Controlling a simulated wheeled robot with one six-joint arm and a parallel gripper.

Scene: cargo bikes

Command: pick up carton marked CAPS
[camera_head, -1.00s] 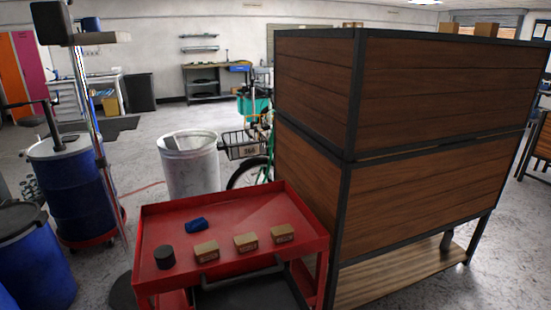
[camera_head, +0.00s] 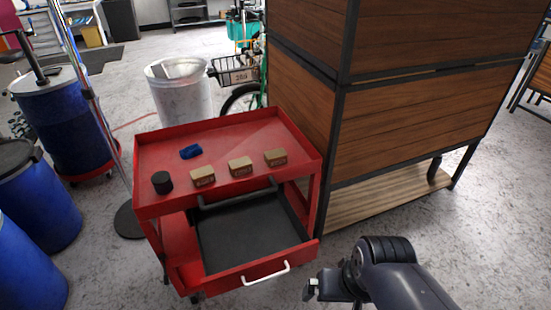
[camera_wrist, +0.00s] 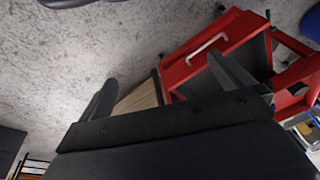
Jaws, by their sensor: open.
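Three small brown cartons stand in a row on the top tray of a red cart: a left carton (camera_head: 203,178), a middle carton (camera_head: 240,167) and a right carton (camera_head: 275,158). Each has dark lettering on its front, too small for me to tell which reads CAPS. My gripper (camera_wrist: 160,70) shows two dark fingers spread apart with nothing between them in the wrist view. It is over the floor to the right of the red cart (camera_head: 225,128), away from the cartons. The cartons cannot be made out in the wrist view.
A black cylinder (camera_head: 162,183) and a blue item (camera_head: 191,152) share the cart top. The cart's drawer (camera_head: 255,235) is pulled out, with a white handle (camera_head: 266,273). A tall wooden cabinet (camera_head: 420,130) stands close on the right. A thin pole (camera_head: 85,85) rises at the left.

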